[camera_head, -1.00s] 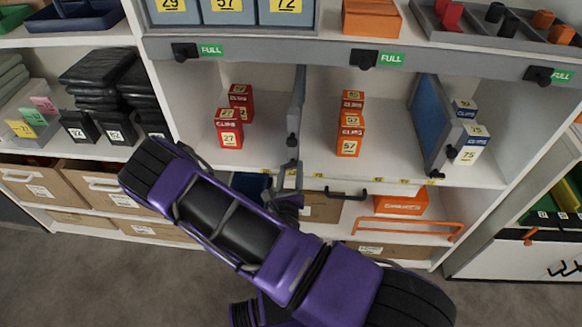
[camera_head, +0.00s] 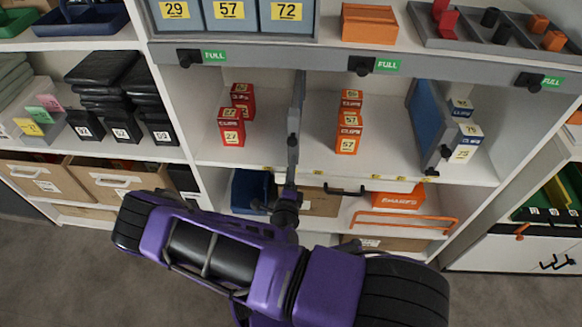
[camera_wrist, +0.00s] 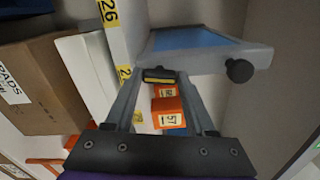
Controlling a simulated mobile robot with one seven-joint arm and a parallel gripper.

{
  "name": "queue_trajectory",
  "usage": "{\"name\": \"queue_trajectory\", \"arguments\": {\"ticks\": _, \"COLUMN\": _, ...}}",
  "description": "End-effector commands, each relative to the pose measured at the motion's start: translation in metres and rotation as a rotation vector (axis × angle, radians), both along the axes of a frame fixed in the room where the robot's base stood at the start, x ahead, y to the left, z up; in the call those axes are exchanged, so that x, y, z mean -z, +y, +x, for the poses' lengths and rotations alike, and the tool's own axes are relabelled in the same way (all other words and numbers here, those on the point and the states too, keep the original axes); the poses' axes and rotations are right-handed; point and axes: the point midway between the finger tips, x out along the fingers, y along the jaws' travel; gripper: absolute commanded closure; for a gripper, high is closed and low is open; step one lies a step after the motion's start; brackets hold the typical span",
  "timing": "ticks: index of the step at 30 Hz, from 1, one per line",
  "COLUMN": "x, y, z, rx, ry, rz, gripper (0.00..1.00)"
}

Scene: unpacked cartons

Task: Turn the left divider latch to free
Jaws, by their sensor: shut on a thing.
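The left divider (camera_head: 295,110) is an upright grey panel between the red and orange boxes, seen nearly edge-on in the head view. A black knob (camera_head: 292,141) sits on its front edge. In the wrist view the divider (camera_wrist: 195,40) shows a blue face and grey front edge, with the knob (camera_wrist: 240,70) to the right. The latch (camera_wrist: 158,74), a small black piece with a yellow edge, is at the divider's lower front. My gripper (camera_wrist: 157,78) is shut on it, one finger on each side. In the head view my gripper (camera_head: 289,188) is at the divider's foot and hides the latch.
Red boxes (camera_head: 231,128) stand left of the divider and orange boxes (camera_head: 348,134) right of it. A blue-faced right divider (camera_head: 428,115) stands farther right. An orange bar (camera_head: 410,219) and cartons are on the level below. The shelf floor between the boxes is free.

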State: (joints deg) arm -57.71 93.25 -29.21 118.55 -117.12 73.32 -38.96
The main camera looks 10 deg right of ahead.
Motion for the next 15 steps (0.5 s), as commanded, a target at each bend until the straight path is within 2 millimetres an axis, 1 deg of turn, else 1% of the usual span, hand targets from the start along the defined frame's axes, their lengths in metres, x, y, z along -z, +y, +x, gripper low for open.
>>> {"name": "queue_trajectory", "arguments": {"ticks": 6, "x": -0.0011, "y": 0.0000, "z": 0.0005, "rx": -0.001, "ry": 0.036, "rz": -0.119, "gripper": 1.00}}
{"name": "queue_trajectory", "arguments": {"ticks": 15, "x": -0.0004, "y": 0.0003, "z": 0.0005, "rx": -0.002, "ry": 0.061, "rz": -0.197, "gripper": 1.00}}
